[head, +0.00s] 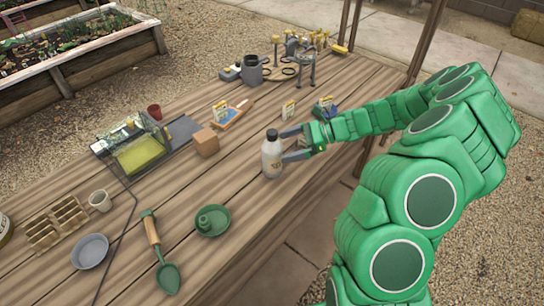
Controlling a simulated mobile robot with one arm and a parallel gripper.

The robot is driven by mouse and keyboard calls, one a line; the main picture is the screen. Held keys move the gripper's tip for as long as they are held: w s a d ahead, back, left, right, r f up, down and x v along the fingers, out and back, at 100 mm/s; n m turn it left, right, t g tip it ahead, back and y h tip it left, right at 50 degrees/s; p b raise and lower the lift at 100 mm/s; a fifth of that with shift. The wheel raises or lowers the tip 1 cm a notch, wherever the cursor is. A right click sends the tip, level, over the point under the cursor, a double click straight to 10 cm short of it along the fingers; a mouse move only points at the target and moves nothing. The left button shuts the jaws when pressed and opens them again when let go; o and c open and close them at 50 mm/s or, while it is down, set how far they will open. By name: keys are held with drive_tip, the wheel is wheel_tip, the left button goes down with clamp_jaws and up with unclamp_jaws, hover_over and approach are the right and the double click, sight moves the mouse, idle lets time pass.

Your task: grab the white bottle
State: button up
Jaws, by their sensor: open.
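The white bottle (271,158) has a dark cap and stands upright on the wooden table, near its right edge. My gripper (286,145) reaches in from the right, at the end of my green arm. Its two grey fingers are open, one toward the far side of the bottle and one toward the near side. The fingertips are at or very close to the bottle's right side. I cannot tell whether they touch it. A label on the bottle's front is too small to read.
A brown box (205,142) stands left of the bottle on the table (310,190). A green dish (212,220) and a green trowel (167,275) lie nearer the front. Seed packets (288,110) stand behind the gripper. The tabletop just in front of the bottle is clear.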

sight(267, 151)
drive_tip(key=shift+r+x, duration=0.2)
drive_tip(key=shift+x, duration=1.4)
drive_tip(key=shift+r+x, duration=0.2)
drive_tip(key=shift+x, duration=1.35)
drive_tip(key=shift+a+f, duration=0.25)
drive_tip(key=shift+a, duration=0.4)
drive_tip(key=c, duration=1.4)
